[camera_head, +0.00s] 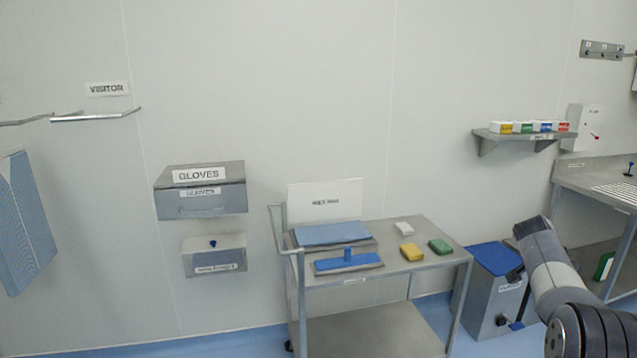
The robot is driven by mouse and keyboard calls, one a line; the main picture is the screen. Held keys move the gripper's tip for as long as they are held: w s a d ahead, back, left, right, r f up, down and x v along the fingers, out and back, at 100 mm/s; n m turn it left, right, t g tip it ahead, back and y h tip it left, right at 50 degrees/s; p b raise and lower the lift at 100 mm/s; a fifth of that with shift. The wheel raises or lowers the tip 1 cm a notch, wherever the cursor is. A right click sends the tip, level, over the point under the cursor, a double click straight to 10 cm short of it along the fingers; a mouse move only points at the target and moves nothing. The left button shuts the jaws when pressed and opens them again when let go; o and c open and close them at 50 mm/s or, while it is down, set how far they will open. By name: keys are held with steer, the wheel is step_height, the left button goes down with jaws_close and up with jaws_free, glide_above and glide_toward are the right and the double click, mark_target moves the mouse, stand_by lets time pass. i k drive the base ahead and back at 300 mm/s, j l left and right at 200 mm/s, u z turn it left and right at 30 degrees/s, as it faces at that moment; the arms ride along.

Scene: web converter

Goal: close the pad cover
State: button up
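The pad cover (325,202) is a white panel with a small dark label. It stands open, nearly upright, at the back left of a grey metal cart (403,268). In front of its lower edge is a low box with a blue pad surface (333,233) exposed. My arm is at the lower right, well apart from the cover. A small dark part at its far end, likely my gripper (515,274), peeks out behind an arm link by the blue-lidded bin. Most of it is hidden, so I cannot see whether it is open or shut.
A blue flat tool with an upright knob (348,262) lies before the pad box. White (404,228), yellow (411,251) and green (440,246) blocks lie on the cart's right half. A push handle (280,228) rises at its left. A blue-lidded bin (492,290) stands to its right.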

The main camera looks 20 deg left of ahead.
mark_target(318, 201)
steer(key=i+j, duration=0.15)
steer(key=j, duration=0.3)
steer(key=i+j+z, duration=0.1)
steer(key=j, duration=0.3)
steer(key=i+j, duration=0.2)
steer(key=j, duration=0.25)
steer(key=i+j+z, duration=0.1)
steer(key=j, duration=0.3)
steer(key=i+j, duration=0.15)
steer(key=j, duration=0.3)
steer(key=i+j, duration=0.1)
steer(key=j, duration=0.35)
steer(key=i+j, duration=0.15)
steer(key=j, duration=0.3)
steer(key=i+j, duration=0.1)
steer(key=j, duration=0.35)
steer(key=i+j, duration=0.15)
steer(key=j, duration=0.25)
steer(key=i+j, duration=0.1)
steer(key=j, duration=0.35)
steer(key=i+j, duration=0.15)
steer(key=j, duration=0.3)
steer(key=i+j, duration=0.1)
steer(key=j, duration=0.35)
steer(key=z, duration=0.05)
